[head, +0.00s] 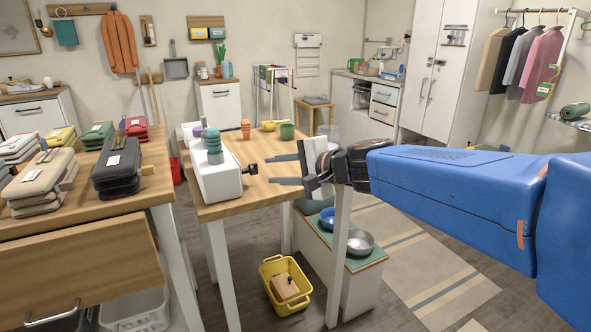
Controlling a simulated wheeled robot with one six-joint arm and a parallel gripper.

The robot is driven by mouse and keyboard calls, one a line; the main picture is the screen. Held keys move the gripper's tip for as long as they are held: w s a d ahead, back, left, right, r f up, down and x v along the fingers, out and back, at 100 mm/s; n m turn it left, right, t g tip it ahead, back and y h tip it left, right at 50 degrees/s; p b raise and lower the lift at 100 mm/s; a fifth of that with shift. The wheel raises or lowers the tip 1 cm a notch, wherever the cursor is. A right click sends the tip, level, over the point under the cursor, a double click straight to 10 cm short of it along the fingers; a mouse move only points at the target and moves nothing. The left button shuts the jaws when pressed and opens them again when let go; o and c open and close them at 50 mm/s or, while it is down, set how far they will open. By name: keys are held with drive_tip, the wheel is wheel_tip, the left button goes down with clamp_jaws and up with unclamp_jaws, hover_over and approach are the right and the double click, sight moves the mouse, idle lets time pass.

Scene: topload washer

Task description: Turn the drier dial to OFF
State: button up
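No machine marked as a drier is plain in view. A white box-shaped unit (217,182) stands on the narrow wooden table, with a black knob (250,169) sticking out from its right side. The knob's markings and setting are too small to read. My gripper (271,170) reaches in from the right above the table, with its two dark fingers pointing left. The fingers are apart with nothing seen between them. The fingertips show just right of the knob; I cannot tell their depth relative to it.
The wooden table (225,209) also carries a teal stacked item (213,146), an orange cup (245,130) and a green mug (287,131). A yellow basket (286,306) stands on the floor below. A left table (75,222) holds several folded piles.

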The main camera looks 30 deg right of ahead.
drive_tip(key=shift+v, duration=3)
drive_tip(key=shift+f, duration=0.1)
drive_tip(key=s+a+f+n+g, duration=0.55)
drive_tip(key=s+f+n, duration=0.3)
drive_tip(key=f, duration=0.25)
drive_tip(key=s+d+f+n+g+h, duration=0.2)
drive_tip(key=s+d+f+n+h, duration=0.3)
drive_tip(key=s, duration=0.3)
drive_tip(key=shift+d+f+n+h, duration=0.3)
drive_tip(key=shift+d+f+n, duration=0.1)
drive_tip(key=shift+f+n, duration=0.3)
